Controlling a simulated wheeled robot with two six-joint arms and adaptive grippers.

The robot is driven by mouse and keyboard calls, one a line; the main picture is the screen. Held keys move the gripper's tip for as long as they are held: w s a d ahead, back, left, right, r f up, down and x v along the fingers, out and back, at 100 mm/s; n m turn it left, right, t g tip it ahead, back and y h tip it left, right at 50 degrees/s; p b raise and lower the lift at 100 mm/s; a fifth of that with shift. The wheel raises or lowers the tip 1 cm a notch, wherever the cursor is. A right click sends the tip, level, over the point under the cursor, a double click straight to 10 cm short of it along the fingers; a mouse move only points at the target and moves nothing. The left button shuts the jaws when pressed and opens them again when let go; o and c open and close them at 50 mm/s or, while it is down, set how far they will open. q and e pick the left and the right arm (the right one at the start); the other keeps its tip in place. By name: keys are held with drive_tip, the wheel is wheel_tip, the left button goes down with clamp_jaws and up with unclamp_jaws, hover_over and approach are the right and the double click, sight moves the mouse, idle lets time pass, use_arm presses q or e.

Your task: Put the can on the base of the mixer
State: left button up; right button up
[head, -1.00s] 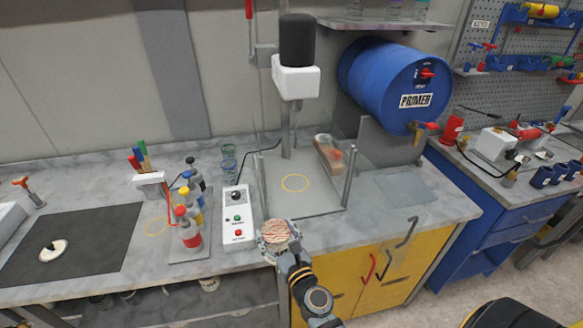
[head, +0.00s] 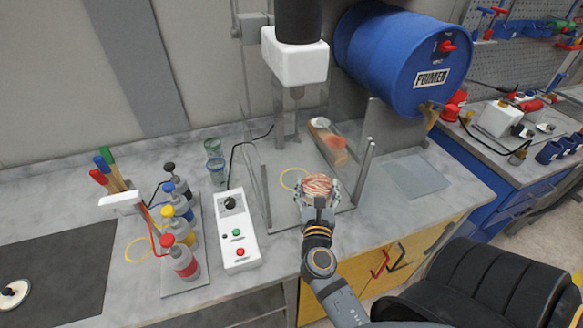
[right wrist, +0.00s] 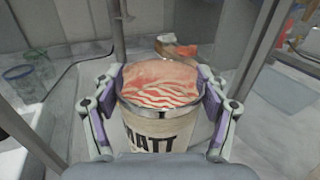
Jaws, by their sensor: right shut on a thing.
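The can (head: 319,187) has a red-and-white streaked top and shows at the front of the mixer base. In the right wrist view the can (right wrist: 158,130) is upright, with part of a dark label, "MATT", on its pale side. My right gripper (head: 322,190) is shut on it, one finger on each side. The mixer base (head: 283,208) is a grey plate with a yellow ring (head: 293,179) on it, partly covered by the can. The mixer head (head: 295,58) is white and hangs above and behind the can. My left gripper is not in view.
Clear guard panels and a metal post (head: 364,170) stand beside the base. A control box (head: 237,231) stands left of it, near several bottles (head: 184,262). A brush on a wood block (head: 328,142) lies behind. A black chair (head: 480,285) is front right.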

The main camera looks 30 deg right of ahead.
drive_tip(key=shift+w+d+r+p, duration=0.25)
drive_tip(key=shift+w+r, duration=0.15)
drive_tip(key=shift+w, duration=0.1)
drive_tip(key=shift+w+d+r+p, duration=0.1)
drive_tip(key=shift+w+r+p, duration=0.1)
drive_tip(key=shift+w+r, duration=0.25)
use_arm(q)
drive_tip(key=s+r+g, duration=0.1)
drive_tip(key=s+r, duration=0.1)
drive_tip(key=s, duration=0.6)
use_arm(e)
drive_tip(key=w+d+f+p, duration=0.1)
drive_tip(key=w+d+p, duration=0.25)
drive_tip(key=w, duration=1.15)
drive_tip(key=f, duration=0.2)
drive_tip(key=f+b, duration=0.1)
drive_tip(key=f, duration=0.1)
drive_tip(key=shift+s+f, duration=0.2)
drive_tip(key=shift+f, duration=0.1)
drive_tip(key=o, duration=1.5)
drive_tip(key=shift+o, duration=1.3)
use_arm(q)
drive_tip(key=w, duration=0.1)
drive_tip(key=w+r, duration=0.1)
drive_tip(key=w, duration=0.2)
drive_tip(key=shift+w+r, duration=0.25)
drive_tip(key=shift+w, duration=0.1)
use_arm(e)
drive_tip(key=shift+o, duration=0.3)
